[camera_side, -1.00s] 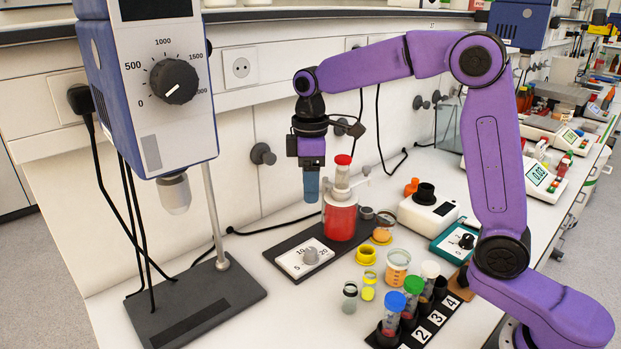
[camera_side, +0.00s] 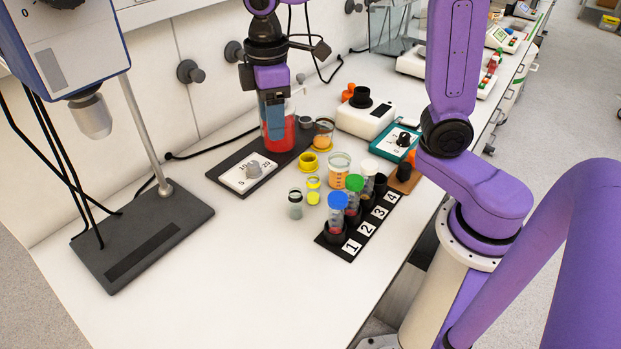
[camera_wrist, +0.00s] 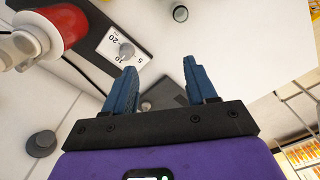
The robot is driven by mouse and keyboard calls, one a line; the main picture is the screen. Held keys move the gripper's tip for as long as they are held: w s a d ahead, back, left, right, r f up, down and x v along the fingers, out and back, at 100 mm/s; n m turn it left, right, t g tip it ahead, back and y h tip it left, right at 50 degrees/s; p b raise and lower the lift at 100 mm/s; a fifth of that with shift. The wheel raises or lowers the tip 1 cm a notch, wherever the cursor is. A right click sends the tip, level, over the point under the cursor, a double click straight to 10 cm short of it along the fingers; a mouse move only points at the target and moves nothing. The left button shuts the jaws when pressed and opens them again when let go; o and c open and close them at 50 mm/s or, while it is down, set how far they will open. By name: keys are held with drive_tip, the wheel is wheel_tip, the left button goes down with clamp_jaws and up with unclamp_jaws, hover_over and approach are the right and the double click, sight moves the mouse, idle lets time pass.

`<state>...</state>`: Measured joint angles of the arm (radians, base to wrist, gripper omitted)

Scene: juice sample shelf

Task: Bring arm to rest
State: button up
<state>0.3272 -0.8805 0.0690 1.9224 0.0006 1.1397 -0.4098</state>
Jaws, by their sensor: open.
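My gripper (camera_side: 275,128) points down in the side view, its blue fingers in front of the red-filled beaker (camera_side: 289,131) and partly covering it. In the wrist view, my gripper (camera_wrist: 157,65) has its two fingers wide apart with nothing between them. The beaker stands on the dark hotplate (camera_side: 226,165) with a white dial panel; it also shows in the wrist view (camera_wrist: 66,24) at the upper left. The red-capped tube cannot be made out in the side view now.
A numbered rack (camera_side: 352,246) holds tubes with blue (camera_side: 337,201), green (camera_side: 354,183) and white (camera_side: 369,168) caps. Small open jars stand between rack and hotplate. A stand with a dark base (camera_side: 150,235) is at left. The front table (camera_side: 240,290) is clear.

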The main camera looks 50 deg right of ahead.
drive_tip(key=s+d+f, duration=0.2)
drive_tip(key=s+d, duration=0.1)
drive_tip(key=s, duration=0.8)
drive_tip(key=s+d+f+n, duration=0.1)
drive_tip(key=s+d+f, duration=0.2)
drive_tip(key=s, duration=0.8)
drive_tip(key=shift+s+d+f+n, duration=0.15)
drive_tip(key=shift+d+f+n, duration=0.05)
drive_tip(key=shift+n, duration=0.1)
